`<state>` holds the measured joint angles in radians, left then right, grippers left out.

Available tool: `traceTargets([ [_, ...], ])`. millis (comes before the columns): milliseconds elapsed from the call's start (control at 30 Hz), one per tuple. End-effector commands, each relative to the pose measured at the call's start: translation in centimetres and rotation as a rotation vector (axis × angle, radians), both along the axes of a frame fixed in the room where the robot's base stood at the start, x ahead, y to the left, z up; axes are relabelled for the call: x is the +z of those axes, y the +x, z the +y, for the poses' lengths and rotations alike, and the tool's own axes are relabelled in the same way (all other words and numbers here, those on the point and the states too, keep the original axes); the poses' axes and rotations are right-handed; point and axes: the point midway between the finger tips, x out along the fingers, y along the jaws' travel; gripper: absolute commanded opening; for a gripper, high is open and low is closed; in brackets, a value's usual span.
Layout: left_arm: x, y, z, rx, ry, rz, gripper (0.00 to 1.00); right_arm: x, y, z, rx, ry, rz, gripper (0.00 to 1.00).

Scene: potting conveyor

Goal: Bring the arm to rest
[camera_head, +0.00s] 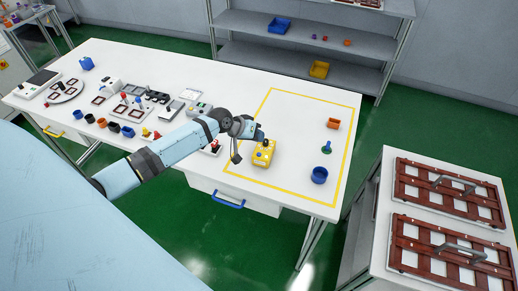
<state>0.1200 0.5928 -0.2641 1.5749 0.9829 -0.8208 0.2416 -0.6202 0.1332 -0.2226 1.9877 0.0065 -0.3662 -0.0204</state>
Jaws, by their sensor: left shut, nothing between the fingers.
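My left arm (165,150) comes in from the left and reaches over the white table (240,85). My left gripper (252,131) is shut and empty, just above and behind a yellow box (264,153). I cannot tell whether it touches the box. The box sits near the left side of a yellow-outlined area on the table. My right gripper is not in view.
Several small devices and cups crowd the table's left half. A grey shelf (300,55) stands behind. A white cabinet (385,215) with brown-framed panels (440,190) is at right.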

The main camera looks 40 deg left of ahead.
Motion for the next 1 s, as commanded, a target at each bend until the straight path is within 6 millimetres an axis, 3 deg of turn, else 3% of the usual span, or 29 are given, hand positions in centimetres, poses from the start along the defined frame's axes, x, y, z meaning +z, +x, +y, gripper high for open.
traceTargets([
  [300, -0.2, -0.2, -0.2, -0.001, 0.001, -0.001, 0.0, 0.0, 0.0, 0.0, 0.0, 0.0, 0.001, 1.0],
  [433, -2.3, -2.4, -2.3, -0.02, 0.028, -0.021, 0.0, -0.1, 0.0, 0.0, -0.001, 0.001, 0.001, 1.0],
  [567, -6.0, -7.8, -6.7, -0.058, 0.1, -0.09, 0.0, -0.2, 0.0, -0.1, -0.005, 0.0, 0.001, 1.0],
  [700, -8.4, -15.2, -11.6, -0.091, 0.204, -0.198, 0.0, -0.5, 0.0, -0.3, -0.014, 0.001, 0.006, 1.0],
  [900, -8.1, -23.5, -15.6, -0.11, 0.354, -0.327, 0.0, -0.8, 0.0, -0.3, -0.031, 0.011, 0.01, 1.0],
  [1000, -7.5, -25.8, -16.5, -0.115, 0.41, -0.367, 0.0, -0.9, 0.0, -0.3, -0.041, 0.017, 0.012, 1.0],
])
